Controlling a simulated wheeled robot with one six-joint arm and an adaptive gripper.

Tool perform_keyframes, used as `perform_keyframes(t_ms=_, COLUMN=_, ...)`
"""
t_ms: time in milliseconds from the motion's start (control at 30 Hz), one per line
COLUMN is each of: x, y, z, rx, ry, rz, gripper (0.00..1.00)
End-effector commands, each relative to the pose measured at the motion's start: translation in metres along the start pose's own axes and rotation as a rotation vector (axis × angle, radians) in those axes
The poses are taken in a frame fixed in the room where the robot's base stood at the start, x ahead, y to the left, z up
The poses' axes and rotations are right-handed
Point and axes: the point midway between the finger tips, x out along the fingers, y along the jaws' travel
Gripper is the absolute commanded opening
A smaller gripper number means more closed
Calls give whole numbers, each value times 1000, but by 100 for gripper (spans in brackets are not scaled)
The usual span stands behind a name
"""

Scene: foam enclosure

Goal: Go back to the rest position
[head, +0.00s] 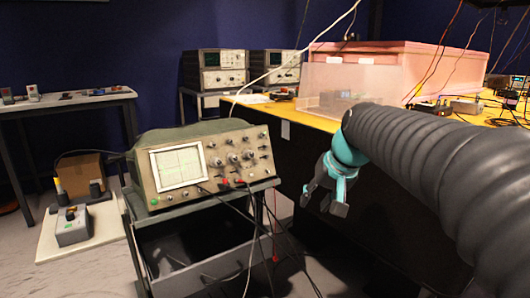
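My gripper (324,197) is teal with grey fingers and points down. It hangs in front of the dark side of the yellow-topped bench, to the right of the oscilloscope. Its fingers are spread apart and nothing shows between them. My arm in its ribbed dark sleeve comes in from the right edge and hides part of the bench.
An oscilloscope (205,162) stands on a dark cart (200,270) with cables hanging down its right side. The yellow bench (310,121) carries a pink foam enclosure (410,66) with a clear front panel. A side table (62,103) and a cardboard box (80,174) are at left.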

Motion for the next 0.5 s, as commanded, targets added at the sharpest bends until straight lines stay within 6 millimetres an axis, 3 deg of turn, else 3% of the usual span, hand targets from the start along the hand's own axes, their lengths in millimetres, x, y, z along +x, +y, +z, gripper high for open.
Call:
perform_keyframes(t_ms=33, x=1, y=9, z=27, rx=-5, ry=-8, rz=32, gripper=39)
perform_keyframes(t_ms=200, x=6, y=41, z=110, rx=-38, ry=-28, rz=133, gripper=39)
perform_keyframes(t_ms=400, x=11, y=69, z=201, rx=-89, ry=-36, rz=214, gripper=39)
perform_keyframes(t_ms=500, x=11, y=79, z=236, rx=-112, ry=-33, rz=237, gripper=39)
